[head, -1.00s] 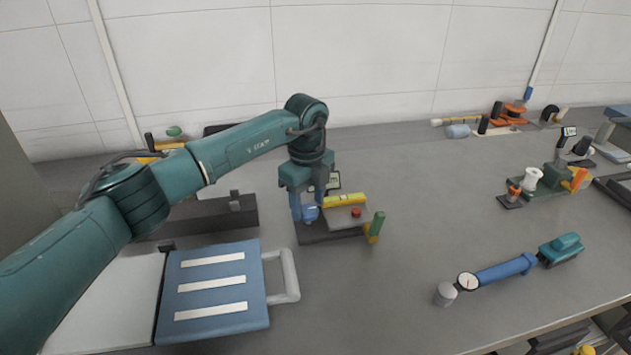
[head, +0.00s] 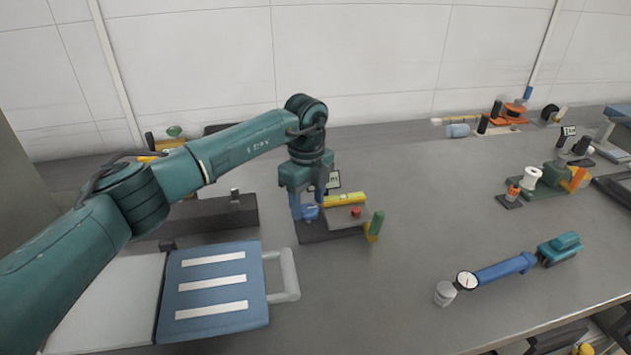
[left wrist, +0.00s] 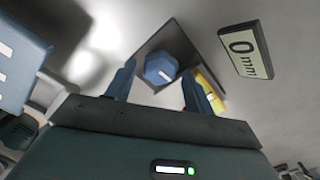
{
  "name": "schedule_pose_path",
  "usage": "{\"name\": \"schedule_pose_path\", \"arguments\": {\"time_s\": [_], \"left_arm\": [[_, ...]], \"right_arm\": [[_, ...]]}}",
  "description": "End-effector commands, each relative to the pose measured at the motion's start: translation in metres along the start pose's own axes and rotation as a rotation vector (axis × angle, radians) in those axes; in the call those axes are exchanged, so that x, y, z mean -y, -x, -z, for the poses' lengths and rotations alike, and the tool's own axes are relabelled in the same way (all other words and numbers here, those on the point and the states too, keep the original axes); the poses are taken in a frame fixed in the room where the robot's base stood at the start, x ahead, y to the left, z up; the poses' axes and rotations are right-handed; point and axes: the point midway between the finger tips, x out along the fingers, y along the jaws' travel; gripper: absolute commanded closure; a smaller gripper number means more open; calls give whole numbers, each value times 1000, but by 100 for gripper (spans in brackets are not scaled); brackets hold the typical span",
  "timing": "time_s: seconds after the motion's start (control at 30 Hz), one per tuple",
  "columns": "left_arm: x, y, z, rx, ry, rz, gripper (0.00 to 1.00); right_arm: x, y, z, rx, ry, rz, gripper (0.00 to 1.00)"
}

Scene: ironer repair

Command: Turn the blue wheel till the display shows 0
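The blue wheel (head: 311,213) sits on a dark base plate (head: 318,236) on the bench. In the left wrist view the wheel (left wrist: 160,69) is a faceted knob with a white mark. The display (left wrist: 245,49) reads "0 mm" in the left wrist view; in the head view the display (head: 334,181) is partly hidden behind my gripper. My left gripper (head: 308,212) points down over the wheel. In the left wrist view its fingers (left wrist: 159,76) stand apart on either side of the wheel, with gaps visible. My right gripper is in neither view.
A yellow cylinder (head: 344,200), a red button (head: 356,212) and a green-topped post (head: 375,226) stand close right of the wheel. A blue case (head: 215,266) with a handle lies in front to the left. The bench between there and the gauge tool (head: 500,271) is clear.

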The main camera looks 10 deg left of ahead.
Motion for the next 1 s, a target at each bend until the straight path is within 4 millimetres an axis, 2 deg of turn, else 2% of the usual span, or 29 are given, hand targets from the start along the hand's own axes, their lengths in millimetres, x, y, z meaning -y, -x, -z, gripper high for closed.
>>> {"name": "schedule_pose_path", "arguments": {"time_s": [0.03, 0.43, 0.57, 0.77, 0.9, 1.0], "left_arm": [[-5, -12, 1, -2, 0, -24, 45], [-5, -10, 1, 0, 0, -21, 45], [-4, 2, 1, 0, 0, -20, 45], [-4, 29, 1, 0, 0, -15, 45], [-3, 43, 1, 0, 0, -13, 45], [-3, 44, 1, 0, 0, -12, 45]], "right_arm": [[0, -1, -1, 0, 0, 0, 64], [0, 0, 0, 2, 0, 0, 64], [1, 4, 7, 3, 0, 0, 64], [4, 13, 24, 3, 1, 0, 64], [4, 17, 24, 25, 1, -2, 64], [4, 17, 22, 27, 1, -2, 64]]}}
